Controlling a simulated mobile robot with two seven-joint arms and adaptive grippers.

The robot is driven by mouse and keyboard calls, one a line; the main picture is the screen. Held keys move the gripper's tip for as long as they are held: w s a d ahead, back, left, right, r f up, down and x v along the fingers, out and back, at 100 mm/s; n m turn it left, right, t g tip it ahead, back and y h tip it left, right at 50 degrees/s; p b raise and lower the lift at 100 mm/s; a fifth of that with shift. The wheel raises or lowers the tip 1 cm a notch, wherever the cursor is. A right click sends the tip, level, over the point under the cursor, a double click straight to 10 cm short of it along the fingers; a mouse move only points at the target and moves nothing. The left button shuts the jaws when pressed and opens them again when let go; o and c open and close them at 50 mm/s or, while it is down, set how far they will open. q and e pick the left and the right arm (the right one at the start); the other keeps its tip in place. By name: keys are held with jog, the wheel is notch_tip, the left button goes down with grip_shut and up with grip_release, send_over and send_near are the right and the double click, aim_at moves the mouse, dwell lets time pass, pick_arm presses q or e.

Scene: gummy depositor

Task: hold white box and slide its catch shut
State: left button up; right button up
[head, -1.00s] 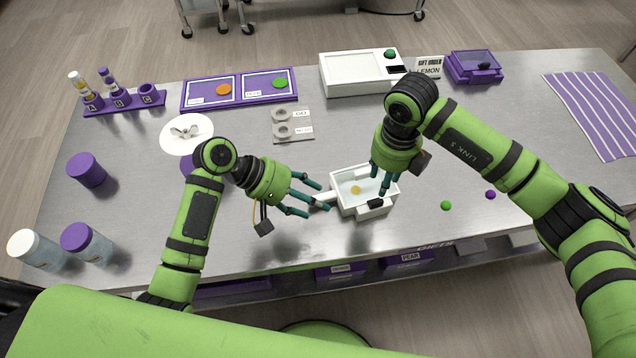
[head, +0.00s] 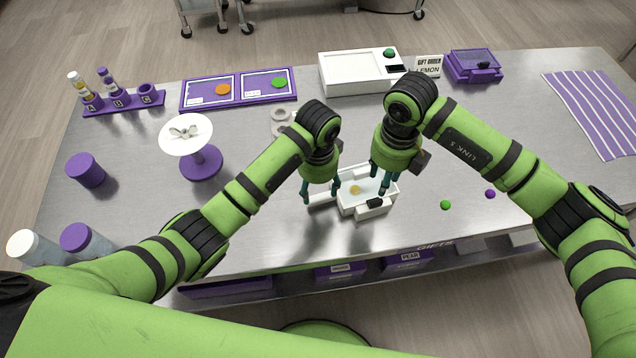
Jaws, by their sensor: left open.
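The white box (head: 347,205) sits on the metal table, its inside showing a small yellow-orange piece (head: 355,190). A black catch (head: 375,203) is on its front wall near the right corner. A white handle (head: 325,198) sticks out from its left side. My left gripper (head: 319,194) is open and points down, its fingers on either side of the handle. My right gripper (head: 383,184) points down at the back right part of the box. Its fingers overlap the box wall, and I cannot tell whether they grip it.
A green ball (head: 446,205) and a purple ball (head: 490,194) lie right of the box. A purple stand with a white top (head: 187,146) is to the left. A white machine (head: 350,75) stands behind. The table's front edge is close below the box.

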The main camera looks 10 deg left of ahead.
aim_at(318, 199)
pick_arm(q)
notch_tip(318, 199, down, 6)
jog(key=shift+f, duration=0.25)
grip_shut()
dwell(0.4)
dwell(0.8)
